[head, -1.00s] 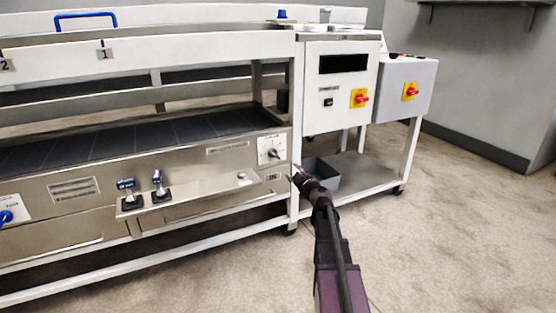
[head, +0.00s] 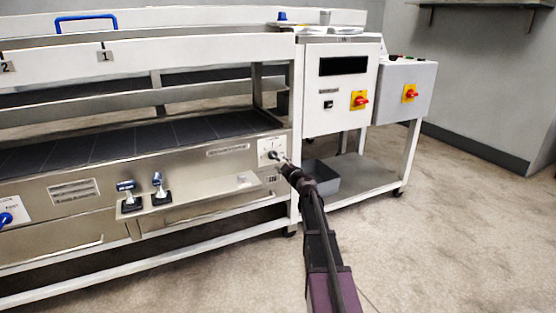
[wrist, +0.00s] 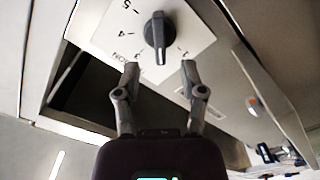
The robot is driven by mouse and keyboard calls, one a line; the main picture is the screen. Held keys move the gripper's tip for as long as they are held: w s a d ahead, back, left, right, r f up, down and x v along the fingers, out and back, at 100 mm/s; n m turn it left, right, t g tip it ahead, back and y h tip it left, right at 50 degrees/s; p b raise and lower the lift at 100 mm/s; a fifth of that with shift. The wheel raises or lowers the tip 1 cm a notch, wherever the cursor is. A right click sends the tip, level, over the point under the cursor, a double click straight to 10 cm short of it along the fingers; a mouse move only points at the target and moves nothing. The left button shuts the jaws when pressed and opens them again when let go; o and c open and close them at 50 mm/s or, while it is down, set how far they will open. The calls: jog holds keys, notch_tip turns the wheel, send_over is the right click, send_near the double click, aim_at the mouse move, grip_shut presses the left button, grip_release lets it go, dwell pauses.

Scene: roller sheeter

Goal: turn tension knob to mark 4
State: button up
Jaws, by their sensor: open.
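The tension knob (wrist: 158,38) is a dark round knob with a raised grip bar on a white dial plate (wrist: 112,22) with printed numbers; 4 and 5 can be read at the plate's left in the wrist view. The bar's end points down in that view, toward my gripper. My gripper (wrist: 160,70) is open, its two fingertips just short of the knob, one to each side of the bar's lower end. In the head view the gripper (head: 280,160) is at the dial plate (head: 266,146) and partly covers the knob.
A ledge with two blue-topped levers (head: 142,190) juts out left of the dial. A grey bin (head: 322,178) stands on the lower shelf to the right. A white control cabinet (head: 338,105) with a red and yellow switch rises above it. The floor at right is clear.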

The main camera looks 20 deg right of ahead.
aim_at(276, 158)
jog(key=shift+w+a, duration=0.1)
jog(key=shift+w, duration=2.55)
grip_shut()
jog(key=shift+d, duration=0.25)
jog(key=shift+a, duration=0.1)
